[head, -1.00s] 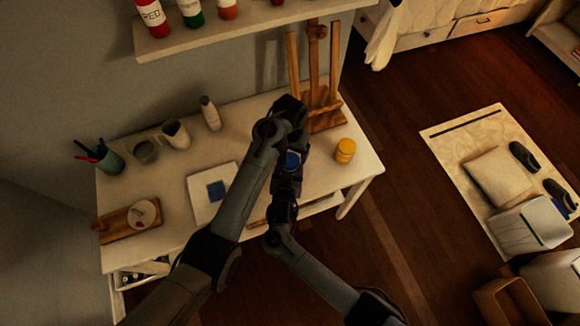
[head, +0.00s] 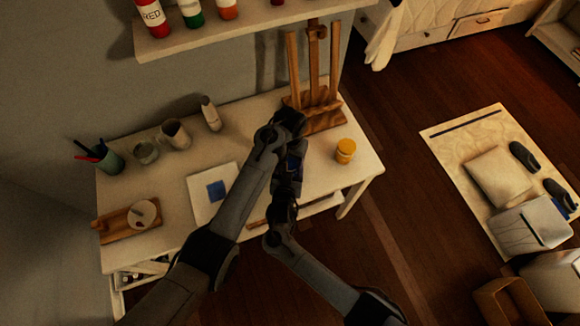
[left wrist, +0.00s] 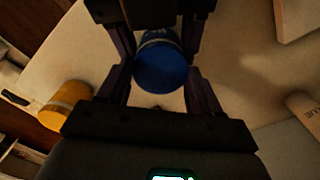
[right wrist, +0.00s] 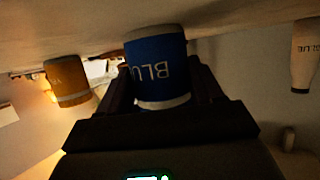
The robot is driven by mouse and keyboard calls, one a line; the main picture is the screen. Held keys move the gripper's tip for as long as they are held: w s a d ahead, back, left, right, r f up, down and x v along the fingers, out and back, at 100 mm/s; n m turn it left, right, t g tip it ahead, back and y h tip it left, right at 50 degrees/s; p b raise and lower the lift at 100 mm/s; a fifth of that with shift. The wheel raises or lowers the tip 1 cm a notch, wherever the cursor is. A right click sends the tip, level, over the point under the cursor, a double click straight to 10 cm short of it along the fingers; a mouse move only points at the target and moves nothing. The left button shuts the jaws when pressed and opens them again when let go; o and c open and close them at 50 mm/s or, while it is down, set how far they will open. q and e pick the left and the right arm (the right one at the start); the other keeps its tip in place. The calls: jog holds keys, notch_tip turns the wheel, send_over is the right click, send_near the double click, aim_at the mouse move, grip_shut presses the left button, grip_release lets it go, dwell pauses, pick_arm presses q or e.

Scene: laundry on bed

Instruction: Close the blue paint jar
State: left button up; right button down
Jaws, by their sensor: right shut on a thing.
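The blue paint jar (right wrist: 155,68), with a blue label, stands between the fingers of my right gripper (right wrist: 158,85), which is shut on it. A pale band shows at one end of the jar. In the left wrist view a round blue lid-like face (left wrist: 161,68) points at the camera, with a pale band behind it. My left gripper (left wrist: 160,80) has one finger on each side of it; I cannot tell if they touch it. In the head view both grippers (head: 292,130) meet above the table, and my arms hide most of the jar (head: 294,165).
A yellow jar (head: 345,151) stands right of my grippers and an easel (head: 318,100) behind them. A sheet with a blue square (head: 205,205), cups (head: 175,134), a brush holder (head: 109,160) and a wooden board (head: 115,224) lie to the left. A paint shelf (head: 250,30) hangs above.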

pick_arm(q)
jog(key=c, duration=0.4)
jog(key=o, duration=1.2)
jog(key=shift+o, duration=0.2)
jog(key=shift+r, duration=3.75)
pick_arm(e)
jog(key=shift+c, duration=0.5)
grip_release()
